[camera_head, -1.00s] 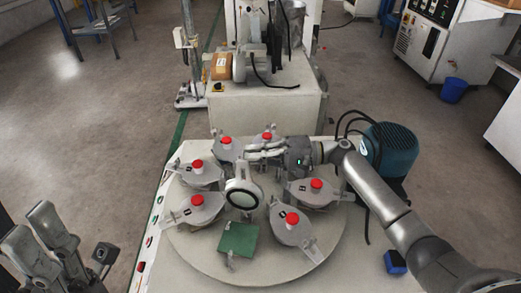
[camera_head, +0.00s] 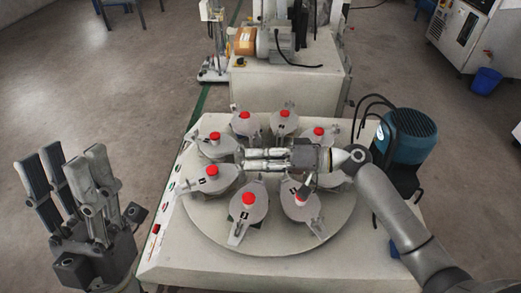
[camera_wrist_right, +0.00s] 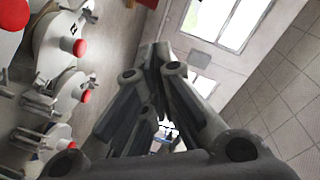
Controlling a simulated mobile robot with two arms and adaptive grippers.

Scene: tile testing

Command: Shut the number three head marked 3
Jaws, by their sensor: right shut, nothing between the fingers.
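A front head (camera_head: 262,207) with a red knob lies lid down on the round turntable (camera_head: 215,235). Its dark mark is too small to read. Other heads with red knobs, all lid down, ring the turntable, such as the front right head (camera_head: 296,211). My right gripper (camera_head: 240,160) is shut and empty, its fingers pointing left above the middle of the ring. In the right wrist view, its fingers (camera_wrist_right: 160,60) meet at the tips. My left gripper (camera_head: 65,158) is raised at the left, clear of the table, fingers apart and empty.
A green-blue motor (camera_head: 408,137) stands at the table's right edge. A pale machine with a grey motor (camera_head: 276,45) stands behind the table. Small buttons line the table's left edge. A blue bin (camera_head: 486,80) stands on the floor at the right.

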